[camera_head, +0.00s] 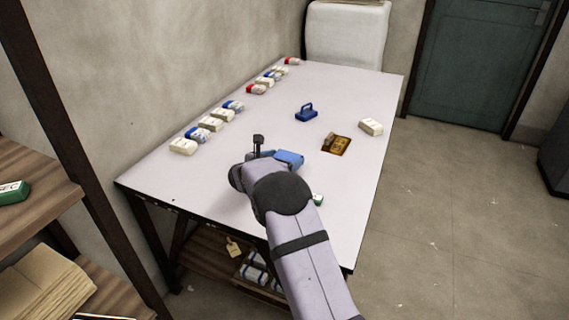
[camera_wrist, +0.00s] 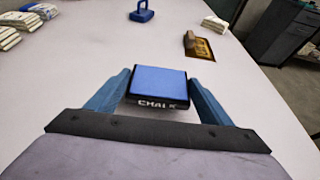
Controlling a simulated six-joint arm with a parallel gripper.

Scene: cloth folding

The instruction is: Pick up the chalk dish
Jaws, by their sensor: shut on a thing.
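The chalk dish (camera_wrist: 158,87) is a small blue-topped block with a dark front edge lettered "CHALK" in the wrist view. It sits between the two blue fingers of my gripper (camera_wrist: 160,98), which is shut on it. In the head view the blue chalk dish (camera_head: 290,158) shows just beyond my wrist, over the near part of the table. My gripper (camera_head: 272,152) is partly hidden there by my own arm. I cannot tell whether the dish touches the table.
The white table (camera_head: 340,90) carries a row of small boxes (camera_head: 211,124) along the wall side. A blue handled object (camera_head: 306,112), a brown-orange tray (camera_head: 337,144) and a cream box (camera_head: 371,126) stand farther off. A green item (camera_head: 317,199) lies beside my arm.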

